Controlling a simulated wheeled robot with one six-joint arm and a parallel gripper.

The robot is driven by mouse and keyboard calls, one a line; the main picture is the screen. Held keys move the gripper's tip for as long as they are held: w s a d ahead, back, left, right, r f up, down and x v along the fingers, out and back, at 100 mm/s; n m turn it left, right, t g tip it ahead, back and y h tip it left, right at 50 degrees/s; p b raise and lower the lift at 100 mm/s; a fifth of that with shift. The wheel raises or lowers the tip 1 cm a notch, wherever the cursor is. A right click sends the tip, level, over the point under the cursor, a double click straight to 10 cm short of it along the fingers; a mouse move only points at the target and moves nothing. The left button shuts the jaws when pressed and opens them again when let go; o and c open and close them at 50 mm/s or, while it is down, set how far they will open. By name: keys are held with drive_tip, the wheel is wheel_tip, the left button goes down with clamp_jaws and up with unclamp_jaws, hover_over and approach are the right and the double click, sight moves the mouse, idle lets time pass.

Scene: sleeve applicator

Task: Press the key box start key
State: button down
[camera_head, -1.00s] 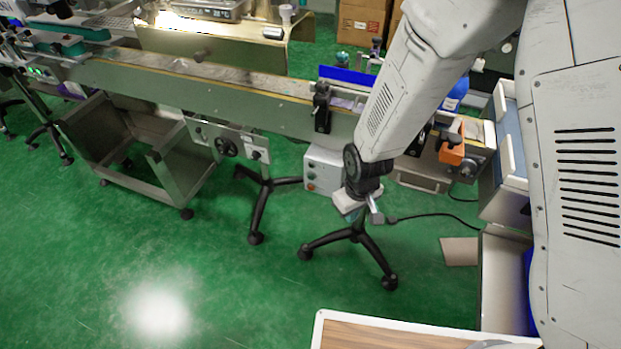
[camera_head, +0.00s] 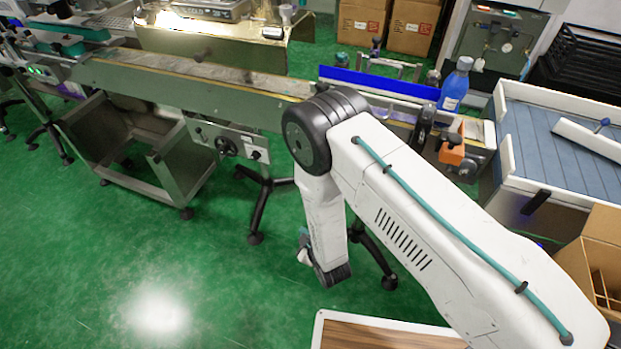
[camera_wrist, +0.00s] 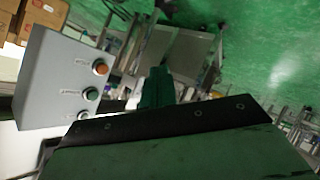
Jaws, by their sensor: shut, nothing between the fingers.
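The key box (camera_wrist: 52,80) is a grey box on the left of the wrist view, tilted in that picture. Its face carries an orange-red key (camera_wrist: 100,68), a green key (camera_wrist: 91,93) and a pale key (camera_wrist: 83,115) in a row; their labels are too small to read. In the head view my arm hides the box. My gripper (camera_wrist: 157,88) is shut and empty, its green fingers pointing up the wrist picture, to the right of the keys and apart from them. The gripper also shows, partly hidden, in the head view (camera_head: 304,250).
The conveyor (camera_head: 190,82) runs across the back, with a blue bottle (camera_head: 455,86) at its right end. A tripod stand (camera_head: 262,208) is left of my arm. A metal cart (camera_head: 130,150) stands left. Green floor is clear at front left.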

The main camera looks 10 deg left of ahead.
drive_tip(key=w+a+r+n+t+y, duration=0.1)
drive_tip(key=w+a+r+t+y, duration=0.1)
drive_tip(key=r, duration=0.6)
drive_tip(key=shift+w+a+r+n+t+y, duration=0.2)
drive_tip(key=shift+w+n+t+y, duration=0.25)
drive_tip(key=shift+t, duration=0.75)
drive_tip(key=shift+w+d, duration=0.1)
drive_tip(key=shift+w, duration=0.05)
drive_tip(key=w+d, duration=0.1)
drive_tip(key=w, duration=0.7)
drive_tip(key=shift+w+d, duration=0.25)
drive_tip(key=shift+d, duration=0.1)
idle(0.4)
drive_tip(key=shift+w, duration=0.4)
